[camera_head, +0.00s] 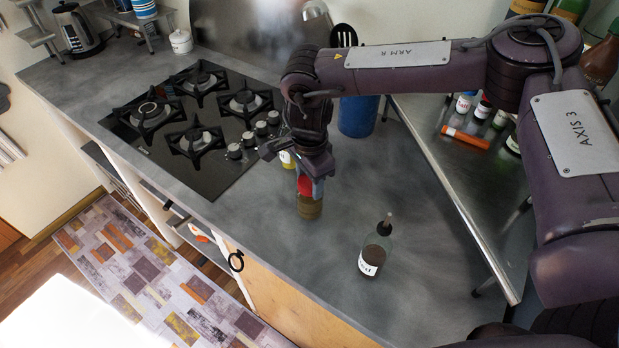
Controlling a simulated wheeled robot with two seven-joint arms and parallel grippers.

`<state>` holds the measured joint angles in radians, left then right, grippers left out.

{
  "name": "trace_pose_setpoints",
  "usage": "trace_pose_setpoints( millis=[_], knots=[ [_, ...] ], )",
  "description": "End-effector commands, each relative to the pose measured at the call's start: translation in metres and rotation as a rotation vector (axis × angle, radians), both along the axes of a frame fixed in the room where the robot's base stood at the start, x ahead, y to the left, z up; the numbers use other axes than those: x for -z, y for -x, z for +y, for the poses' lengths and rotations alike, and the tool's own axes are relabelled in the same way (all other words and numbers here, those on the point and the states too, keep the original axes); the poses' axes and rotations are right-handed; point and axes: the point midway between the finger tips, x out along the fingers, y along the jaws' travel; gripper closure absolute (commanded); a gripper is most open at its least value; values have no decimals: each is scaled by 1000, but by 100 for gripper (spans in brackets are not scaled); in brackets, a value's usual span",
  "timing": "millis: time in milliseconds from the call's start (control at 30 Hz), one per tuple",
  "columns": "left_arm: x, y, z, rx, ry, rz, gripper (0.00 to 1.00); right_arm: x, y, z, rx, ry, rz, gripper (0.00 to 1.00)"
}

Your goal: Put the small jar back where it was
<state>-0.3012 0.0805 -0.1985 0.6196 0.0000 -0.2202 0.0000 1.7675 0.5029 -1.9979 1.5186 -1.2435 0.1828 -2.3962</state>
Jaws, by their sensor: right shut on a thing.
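My right gripper (308,172) points down over the grey counter, a little right of the hob. It is shut on a small jar (309,205), whose brownish lower part shows below the fingers. The jar is upright; I cannot tell whether its base touches the counter. My left gripper is not in view.
A dark dropper bottle (372,250) with a white label stands on the counter, right of and nearer than the jar. The black gas hob (200,125) lies left. A blue utensil holder (357,117) stands behind.

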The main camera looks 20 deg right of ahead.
Motion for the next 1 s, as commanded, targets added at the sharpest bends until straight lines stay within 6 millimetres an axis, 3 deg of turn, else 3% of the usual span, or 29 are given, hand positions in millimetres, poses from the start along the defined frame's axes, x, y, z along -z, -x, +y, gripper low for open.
trace_pose_setpoints(
  millis=[500,533,600,667,1000],
  knots=[
    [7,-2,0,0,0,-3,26,10,0,0,0,-1,-1,100],
    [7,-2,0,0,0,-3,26,10,0,0,0,-1,-2,52],
    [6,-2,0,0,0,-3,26,9,0,0,0,-1,-2,43],
    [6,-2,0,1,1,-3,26,9,0,0,0,-1,-2,35],
    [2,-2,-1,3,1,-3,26,4,0,0,0,0,-1,34]
  ],
)
